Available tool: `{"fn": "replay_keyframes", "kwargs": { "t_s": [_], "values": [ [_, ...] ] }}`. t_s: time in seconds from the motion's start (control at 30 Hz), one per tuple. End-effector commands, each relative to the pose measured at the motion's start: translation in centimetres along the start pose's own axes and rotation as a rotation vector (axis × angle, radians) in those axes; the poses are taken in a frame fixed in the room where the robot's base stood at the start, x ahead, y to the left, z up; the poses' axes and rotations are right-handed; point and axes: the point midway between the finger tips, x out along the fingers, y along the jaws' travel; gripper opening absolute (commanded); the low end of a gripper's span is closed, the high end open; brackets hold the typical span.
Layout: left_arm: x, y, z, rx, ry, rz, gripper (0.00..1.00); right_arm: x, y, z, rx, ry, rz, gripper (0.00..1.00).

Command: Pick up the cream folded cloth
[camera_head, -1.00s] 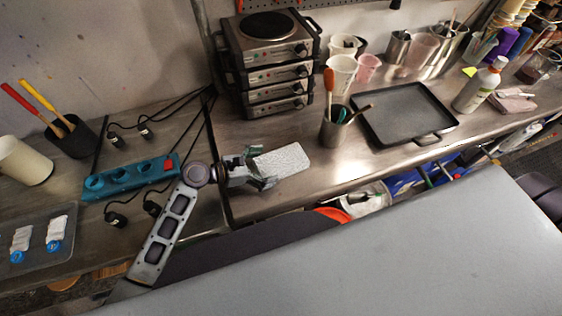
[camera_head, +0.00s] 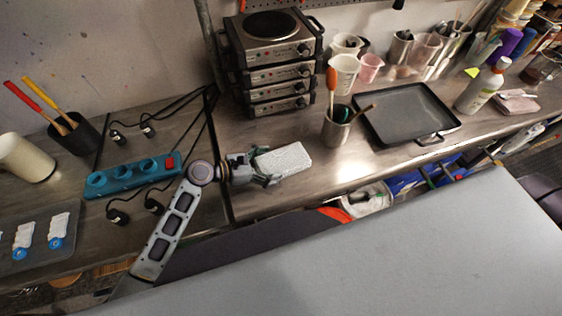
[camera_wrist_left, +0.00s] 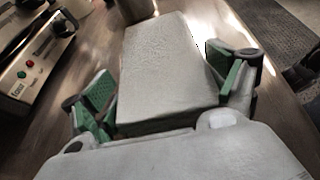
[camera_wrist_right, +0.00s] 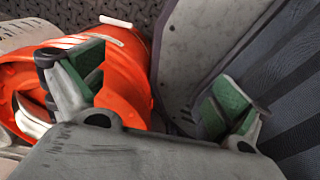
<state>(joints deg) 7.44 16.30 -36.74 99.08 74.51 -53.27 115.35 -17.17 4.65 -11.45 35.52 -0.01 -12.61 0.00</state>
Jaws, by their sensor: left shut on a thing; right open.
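The cream folded cloth (camera_head: 284,160) is a pale, textured, slab-like fold at the front part of the metal counter, right of the power strip. My left gripper (camera_head: 262,168) is shut on its near end, with a finger along each side. In the left wrist view the cloth (camera_wrist_left: 168,65) lies between the green finger pads of the left gripper (camera_wrist_left: 165,92). I cannot tell whether its underside touches the counter. My right gripper (camera_wrist_right: 150,90) is open and empty in the right wrist view; it is outside the head view.
A stack of hot plates (camera_head: 268,65) stands behind the cloth. A steel cup with tools (camera_head: 336,128) and a black tray (camera_head: 408,115) are to the right. A teal power strip (camera_head: 132,176) lies to the left. An orange bucket (camera_wrist_right: 125,75) is near my right gripper.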

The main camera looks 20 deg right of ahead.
Motion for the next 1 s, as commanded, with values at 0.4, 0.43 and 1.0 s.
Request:
{"fn": "replay_keyframes", "kwargs": {
  "t_s": [0.4,0.43,1.0],
  "values": [
    [-0.6,0.0,1.4,0.003,-0.001,0.0,0.63,-0.1,-0.4,-0.1,0.001,0.001,-0.004,1.0],
    [-0.7,0.0,1.7,0.002,-0.001,0.0,0.63,-0.1,-0.4,-0.1,0.001,0.001,-0.004,1.0],
    [-3.5,0.0,8.6,0.002,-0.001,0.0,0.63,-0.4,-0.1,0.0,0.0,0.0,-0.001,1.0]
  ]
}}
